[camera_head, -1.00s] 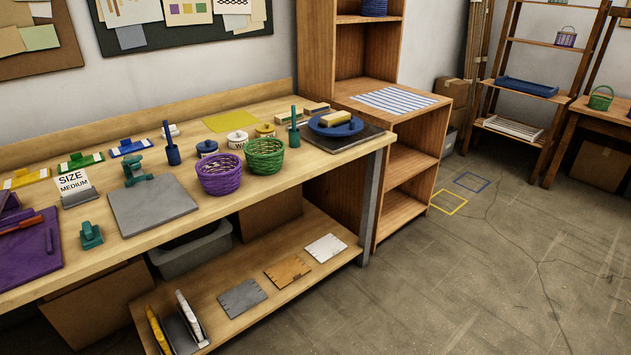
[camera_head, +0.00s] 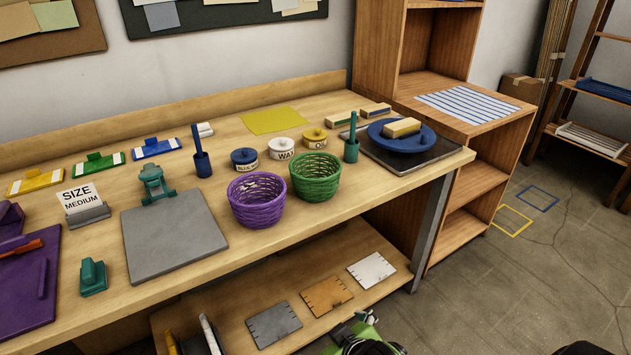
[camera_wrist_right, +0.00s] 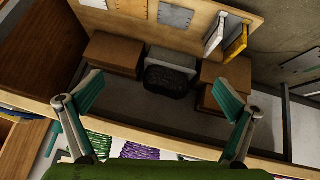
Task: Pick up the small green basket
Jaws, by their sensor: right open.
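A green woven basket (camera_head: 315,176) stands upright on the workbench, right of a purple woven basket (camera_head: 256,200) and close to it. Its open top shows and it looks empty. My right gripper shows in the right wrist view (camera_wrist_right: 163,105) with its two teal fingers spread wide and nothing between them. In that view, part of the green basket (camera_wrist_right: 102,152) shows at the bottom, partly hidden by my green arm housing. Part of my right arm shows at the bottom of the head view, below the bench and apart from the basket. My left gripper is not in view.
Lidded pots (camera_head: 282,148), a green brush holder (camera_head: 351,148) and a blue plate (camera_head: 401,138) stand near the basket. A grey slab (camera_head: 173,238) lies to the left. The lower shelf (camera_head: 225,330) holds flat tiles. Bench space in front of the baskets is clear.

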